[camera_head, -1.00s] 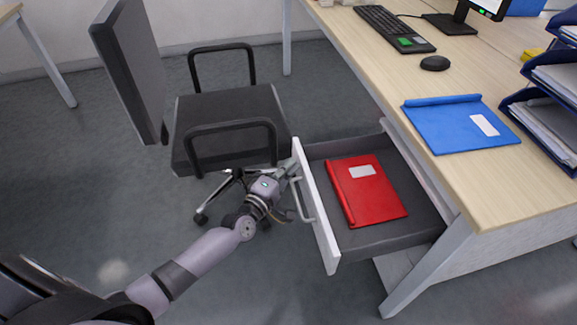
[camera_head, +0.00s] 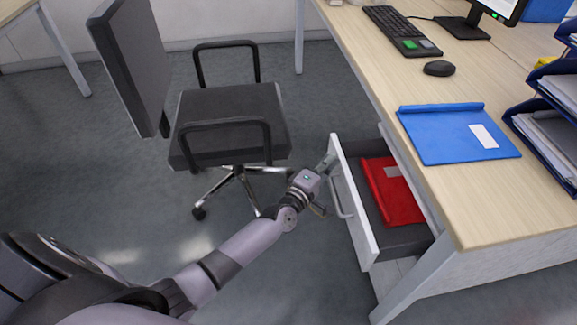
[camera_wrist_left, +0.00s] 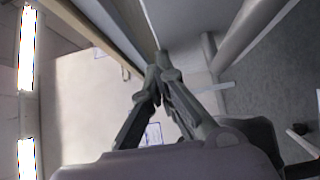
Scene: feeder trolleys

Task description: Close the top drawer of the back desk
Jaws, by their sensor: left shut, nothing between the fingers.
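The top drawer (camera_head: 355,210) of the desk (camera_head: 462,205) is partly open, with its white front and bar handle (camera_head: 341,196) facing left. A red folder (camera_head: 396,200) lies inside it, partly under the desktop. My left gripper (camera_head: 326,165) is at the far end of the drawer front, beside the handle. Its fingers (camera_wrist_left: 160,75) are shut with nothing between them in the left wrist view. Whether the fingertips touch the drawer front is hard to tell. My right gripper is not in view.
A black office chair (camera_head: 230,120) stands to the left of the drawer, close to my left arm. On the desktop are a blue folder (camera_head: 455,130), a mouse (camera_head: 439,68), a keyboard (camera_head: 400,28) and paper trays (camera_head: 545,125).

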